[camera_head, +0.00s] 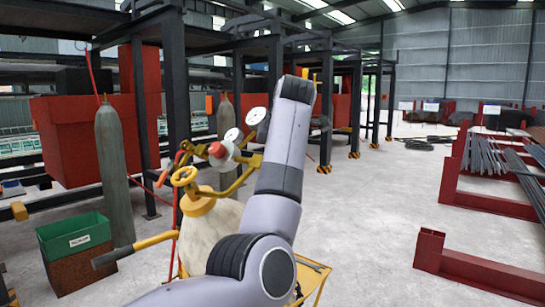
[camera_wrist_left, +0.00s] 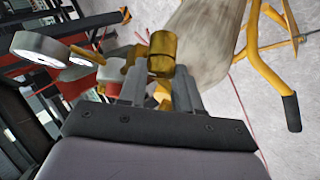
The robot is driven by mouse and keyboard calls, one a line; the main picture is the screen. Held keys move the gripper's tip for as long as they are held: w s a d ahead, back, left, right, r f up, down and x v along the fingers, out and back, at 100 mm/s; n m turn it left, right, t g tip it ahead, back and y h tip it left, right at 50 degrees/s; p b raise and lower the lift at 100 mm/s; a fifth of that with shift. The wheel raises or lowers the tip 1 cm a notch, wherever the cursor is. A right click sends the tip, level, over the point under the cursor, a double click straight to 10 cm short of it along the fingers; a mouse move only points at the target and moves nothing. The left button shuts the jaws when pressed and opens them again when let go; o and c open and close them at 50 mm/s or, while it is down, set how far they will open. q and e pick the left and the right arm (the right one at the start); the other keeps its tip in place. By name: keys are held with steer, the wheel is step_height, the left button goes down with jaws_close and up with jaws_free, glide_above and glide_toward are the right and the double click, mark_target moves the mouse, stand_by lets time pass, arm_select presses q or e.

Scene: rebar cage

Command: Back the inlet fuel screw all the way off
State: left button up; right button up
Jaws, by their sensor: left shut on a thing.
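A short brass-coloured cylinder (camera_wrist_left: 162,52), seemingly the inlet fuel screw, sits between the fingertips of my left gripper (camera_wrist_left: 160,84) in the left wrist view. The gripper is shut on it. In the head view my own arm link hides the gripper and the screw. The regulator has two round white gauges (camera_head: 232,135) and a red knob (camera_head: 217,150). It sits by the yellow valve handwheel (camera_head: 183,176) on top of the pale gas cylinder (camera_head: 208,235). The gauges also show in the left wrist view (camera_wrist_left: 38,48). My right gripper is not in view.
The cylinder stands on a yellow cart with a black-gripped handle (camera_head: 115,256). A grey cylinder (camera_head: 113,170) and a green box (camera_head: 75,238) stand to the left. Red rebar racks (camera_head: 480,205) stand at right. The concrete floor between is clear.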

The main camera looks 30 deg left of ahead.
arm_select(q)
steer(key=o, duration=0.8)
steer(key=shift+a, duration=0.1)
steer(key=shift+c, duration=0.2)
steer(key=b+v, duration=0.1)
steer(key=v, duration=0.6)
steer(key=shift+s, duration=0.15)
